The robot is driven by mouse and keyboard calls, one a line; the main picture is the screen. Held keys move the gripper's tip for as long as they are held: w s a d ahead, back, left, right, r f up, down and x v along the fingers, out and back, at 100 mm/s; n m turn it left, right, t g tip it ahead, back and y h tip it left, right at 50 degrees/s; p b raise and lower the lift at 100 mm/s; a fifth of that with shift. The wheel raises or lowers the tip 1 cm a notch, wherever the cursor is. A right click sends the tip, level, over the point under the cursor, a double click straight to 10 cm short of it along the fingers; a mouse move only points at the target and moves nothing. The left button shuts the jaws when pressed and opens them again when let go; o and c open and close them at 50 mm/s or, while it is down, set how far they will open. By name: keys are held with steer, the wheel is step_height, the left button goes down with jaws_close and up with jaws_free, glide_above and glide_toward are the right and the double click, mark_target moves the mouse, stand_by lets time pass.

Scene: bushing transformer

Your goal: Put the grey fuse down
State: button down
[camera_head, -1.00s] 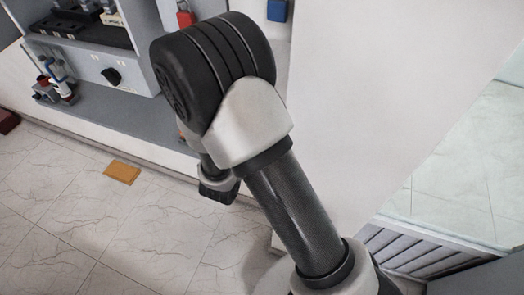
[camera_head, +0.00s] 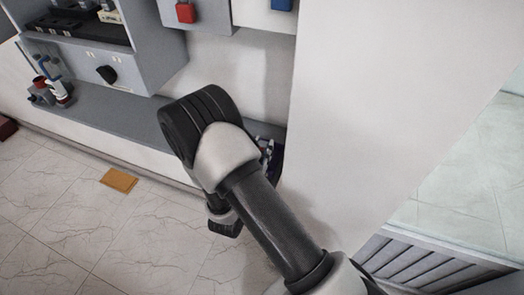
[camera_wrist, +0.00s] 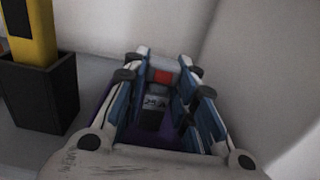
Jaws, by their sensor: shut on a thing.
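In the wrist view my gripper (camera_wrist: 162,78) has its blue and white fingers closed around a grey piece with a red patch, which I take to be the grey fuse (camera_wrist: 154,100). The fuse lies between the two fingers, and its lower end is dark. A purple surface (camera_wrist: 104,112) shows beneath and beside the fingers; whether the fuse touches it I cannot tell. In the head view my arm hides the fuse and most of the gripper. A small dark blue and white patch shows just right of my wrist, above the grey ledge (camera_head: 130,117).
A black box holding a yellow upright thing (camera_wrist: 33,28) stands left of my gripper in the wrist view. Pale walls rise behind and right. In the head view, a red button (camera_head: 185,12) is on the wall unit, and a red and white part (camera_head: 58,92) sits on the ledge at left.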

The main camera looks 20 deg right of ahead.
steer(key=shift+r, duration=0.15)
steer(key=c, duration=1.3)
jaws_free()
steer(key=shift+r, duration=0.1)
steer(key=p+v, duration=0.2)
steer(key=v, duration=1)
steer(key=shift+s, duration=0.1)
